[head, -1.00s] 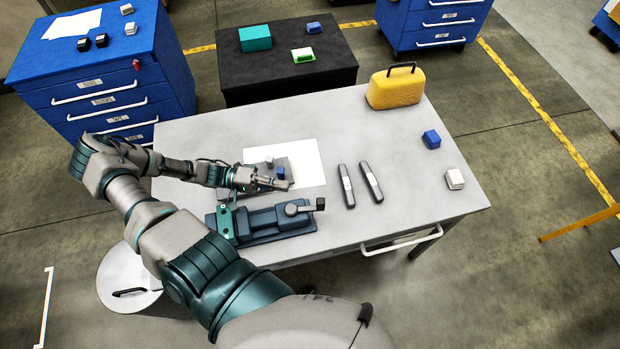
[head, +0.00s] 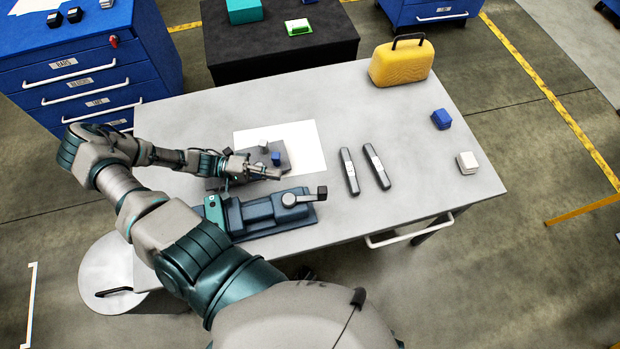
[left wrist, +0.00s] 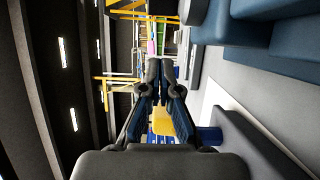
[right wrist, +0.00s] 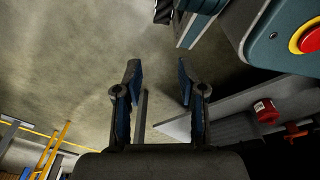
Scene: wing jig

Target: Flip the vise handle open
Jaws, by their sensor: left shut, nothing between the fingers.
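The dark blue vise (head: 262,216) lies near the front edge of the grey table. Its handle (head: 307,197) is a short grey bar at the right end, tipped with a black knob (head: 322,192) that points right. My left gripper (head: 274,174) is shut and empty, behind the vise and to the left of the knob, apart from the handle. In the left wrist view the shut fingers (left wrist: 160,72) point ahead, with part of the vise (left wrist: 285,30) at upper right. My right gripper (right wrist: 157,75) is open and empty over the floor, outside the head view.
A grey fixture (head: 297,155) with a small blue block (head: 276,158) sits by the left gripper, on a white sheet (head: 312,138). Two dark bars (head: 349,172) lie to the right. A yellow case (head: 402,64) stands at the back. The table's right part is mostly clear.

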